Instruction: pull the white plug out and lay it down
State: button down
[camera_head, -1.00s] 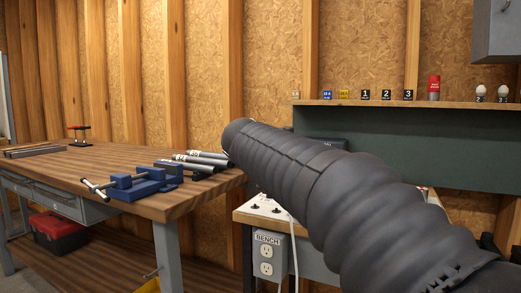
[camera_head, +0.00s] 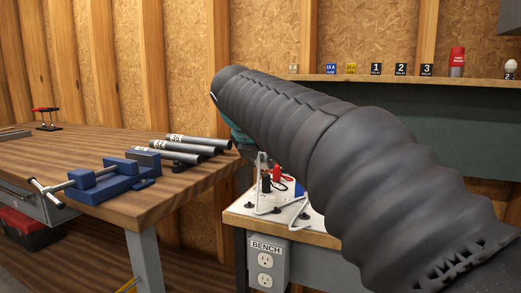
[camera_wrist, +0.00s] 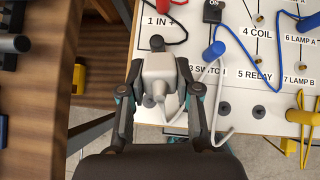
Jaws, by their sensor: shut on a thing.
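In the wrist view my gripper (camera_wrist: 157,78) is shut on the white plug (camera_wrist: 158,72), one dark finger on each side of it. The plug is pale with a grey end and sits over the white labelled board (camera_wrist: 222,94). I cannot tell whether it touches the board. A white cord (camera_wrist: 229,112) curves beside the right finger. In the head view the dark sleeve of my arm hides most of the gripper and the plug; white cord (camera_head: 268,209) shows over the board (camera_head: 238,208).
A grey BENCH outlet box (camera_head: 266,262) hangs at the board's front; its visible sockets look empty. Red (camera_wrist: 172,32), blue (camera_wrist: 240,76) and yellow (camera_wrist: 302,120) leads crowd the board. A wooden workbench (camera_head: 105,143) with a blue vise (camera_head: 110,181) and pipes stands left.

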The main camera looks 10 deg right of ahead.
jog(key=shift+f+b, duration=0.4)
jog(key=shift+f, duration=1.9)
jog(key=c, duration=0.7)
grip_release()
jog(key=shift+c, duration=0.2)
jog(key=v, duration=1.2)
